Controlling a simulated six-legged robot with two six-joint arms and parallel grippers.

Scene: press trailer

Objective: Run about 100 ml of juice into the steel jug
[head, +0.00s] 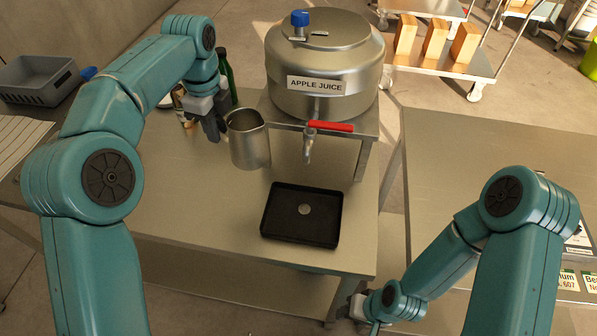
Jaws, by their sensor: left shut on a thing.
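The steel jug (249,146) is upright at the left of the tap, near the steel tank's stand. My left gripper (219,130) is shut on the jug from its left side, and the fingers partly hide that side. I cannot tell whether the jug touches the table. The steel juice tank (324,62) is labelled APPLE JUICE. Its tap (309,147) has a red lever (331,126) pointing right, and no stream shows below the spout. A black drip tray (273,214) lies in front of the tap. My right gripper (358,307) is low by the table's front right corner, mostly hidden.
A green bottle (226,75) and small items stand behind my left gripper. A grey crate (38,82) is at the far left. A second table (470,160) is on the right, across a gap. The steel table's front left is clear.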

